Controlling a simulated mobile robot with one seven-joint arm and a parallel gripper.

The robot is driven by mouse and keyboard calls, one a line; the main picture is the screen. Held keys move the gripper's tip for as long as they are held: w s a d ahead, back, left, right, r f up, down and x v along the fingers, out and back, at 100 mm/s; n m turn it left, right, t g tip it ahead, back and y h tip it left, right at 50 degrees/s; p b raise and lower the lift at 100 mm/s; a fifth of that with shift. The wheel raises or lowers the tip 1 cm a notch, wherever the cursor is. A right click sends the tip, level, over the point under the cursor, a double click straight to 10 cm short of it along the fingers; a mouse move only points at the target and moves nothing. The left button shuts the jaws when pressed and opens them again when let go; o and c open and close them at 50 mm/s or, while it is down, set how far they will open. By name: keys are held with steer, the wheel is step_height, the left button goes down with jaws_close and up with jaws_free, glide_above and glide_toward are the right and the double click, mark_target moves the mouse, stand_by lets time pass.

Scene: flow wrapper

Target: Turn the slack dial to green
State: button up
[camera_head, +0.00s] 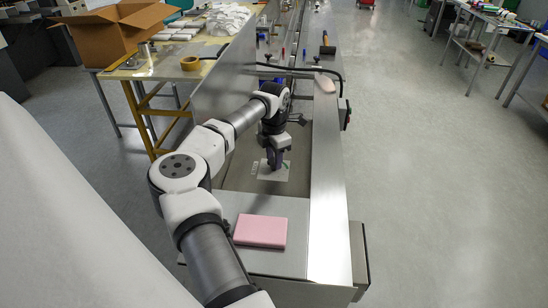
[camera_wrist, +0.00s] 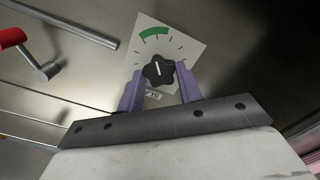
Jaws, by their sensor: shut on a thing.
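The slack dial is a black lobed knob (camera_wrist: 158,71) on a white plate (camera_wrist: 183,47) with tick marks and a green arc (camera_wrist: 153,33). The knob's white pointer line points upward in the wrist view, toward the green arc. My gripper (camera_wrist: 160,75) has its two purple fingers on either side of the knob, shut on it. In the head view my gripper (camera_head: 275,162) reaches down onto the plate (camera_head: 268,177) and hides the knob. Part of the plate's printed label is hidden behind the fingers.
A pink block (camera_head: 260,231) lies on the machine's near end. A tall metal panel (camera_head: 226,80) stands left of my arm. In the wrist view a red-handled lever (camera_wrist: 40,66) and a metal rod (camera_wrist: 75,22) are at the left.

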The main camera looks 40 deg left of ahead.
steer(key=shift+r+m, duration=0.1)
steer(key=shift+m, duration=0.2)
steer(key=o, duration=1)
step_height(320, 180, up, 14)
steer(key=b, duration=0.3)
stand_by(0.4)
